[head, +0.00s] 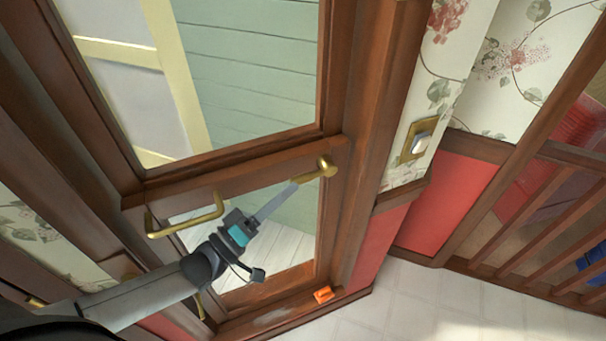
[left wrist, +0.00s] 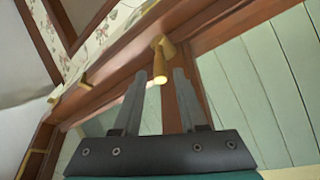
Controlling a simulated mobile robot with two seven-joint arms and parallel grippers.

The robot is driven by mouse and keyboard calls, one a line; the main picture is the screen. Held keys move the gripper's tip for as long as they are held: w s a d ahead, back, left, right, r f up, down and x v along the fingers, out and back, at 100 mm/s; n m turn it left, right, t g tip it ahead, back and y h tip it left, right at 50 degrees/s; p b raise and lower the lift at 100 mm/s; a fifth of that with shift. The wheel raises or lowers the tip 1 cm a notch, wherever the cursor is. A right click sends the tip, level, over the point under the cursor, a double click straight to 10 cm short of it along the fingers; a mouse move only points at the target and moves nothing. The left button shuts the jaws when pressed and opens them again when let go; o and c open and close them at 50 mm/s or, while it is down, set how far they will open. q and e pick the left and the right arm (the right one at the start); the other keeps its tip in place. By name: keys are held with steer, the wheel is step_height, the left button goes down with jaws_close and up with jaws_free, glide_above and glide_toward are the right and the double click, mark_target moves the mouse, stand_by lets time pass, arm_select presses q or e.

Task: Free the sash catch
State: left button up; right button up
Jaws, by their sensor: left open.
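The brass sash catch (head: 326,166) sits on the brown wooden frame at the right end of the middle rail. In the left wrist view the catch (left wrist: 163,48) has a round base and a short lever pointing toward the camera. My left gripper (head: 296,185) is open, its fingers reaching up and right to the catch. In the left wrist view the fingertips (left wrist: 160,74) stand to either side of the lever's end, with gaps visible. I cannot tell whether either finger touches it. My right gripper is not in view.
A brass pull handle (head: 184,228) is on the same rail, left of my gripper. A light switch (head: 418,144) is on the wall to the right. A small orange object (head: 323,294) lies at the frame's lower edge. Wooden railings (head: 545,235) stand at the right.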

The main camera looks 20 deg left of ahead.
mark_target(303, 179)
arm_select(q)
steer(key=shift+x, duration=2.6)
jaws_close()
